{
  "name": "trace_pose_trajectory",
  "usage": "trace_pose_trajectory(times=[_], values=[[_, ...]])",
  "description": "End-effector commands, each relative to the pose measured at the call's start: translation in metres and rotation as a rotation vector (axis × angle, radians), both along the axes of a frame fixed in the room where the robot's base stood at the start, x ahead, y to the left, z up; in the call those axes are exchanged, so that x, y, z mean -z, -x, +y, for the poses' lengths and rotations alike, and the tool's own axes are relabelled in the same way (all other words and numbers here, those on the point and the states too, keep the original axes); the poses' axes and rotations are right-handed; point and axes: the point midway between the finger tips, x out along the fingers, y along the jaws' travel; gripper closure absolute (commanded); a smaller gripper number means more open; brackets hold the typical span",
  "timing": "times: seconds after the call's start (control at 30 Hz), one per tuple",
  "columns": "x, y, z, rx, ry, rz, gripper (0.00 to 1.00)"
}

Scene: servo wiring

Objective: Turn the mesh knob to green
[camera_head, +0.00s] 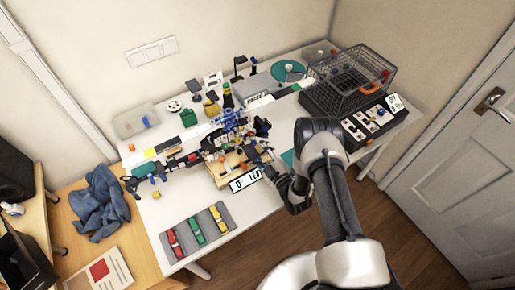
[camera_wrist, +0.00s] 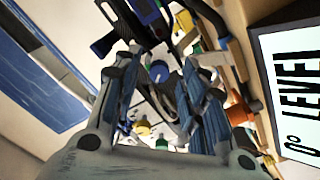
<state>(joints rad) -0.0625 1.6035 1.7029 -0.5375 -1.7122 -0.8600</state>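My gripper (camera_wrist: 158,95) is open, its two fingers apart, in the wrist view. A blue knob-like part (camera_wrist: 159,71) shows in the gap beyond the fingers, and I cannot tell whether they touch it. In the head view my gripper (camera_head: 264,166) reaches into the cluttered assembly in the middle of the table, partly hidden. I cannot make out which part is the mesh knob, or a green mark for it. A dark panel (camera_head: 366,125) with small controls stands in front of the wire mesh basket at the right, away from my gripper.
The wooden assembly base (camera_head: 226,172) and the "0° LEVEL" sign (camera_head: 245,180) are close to my gripper; the sign (camera_wrist: 296,85) fills the wrist view's right side. A grey mat (camera_head: 196,234) holds red, green and yellow pieces. The wire basket (camera_head: 352,80) stands at the back right.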

Motion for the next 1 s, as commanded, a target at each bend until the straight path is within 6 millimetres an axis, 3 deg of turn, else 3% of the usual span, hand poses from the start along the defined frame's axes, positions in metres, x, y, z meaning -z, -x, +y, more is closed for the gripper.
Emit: trace_pose_trajectory(times=[0.37,1.0], values=[[-0.0006,-0.0054,0.0038,0.001,-0.001,0.000,0.61],[-0.0004,-0.0051,0.0036,0.000,0.000,0.000,1.00]])
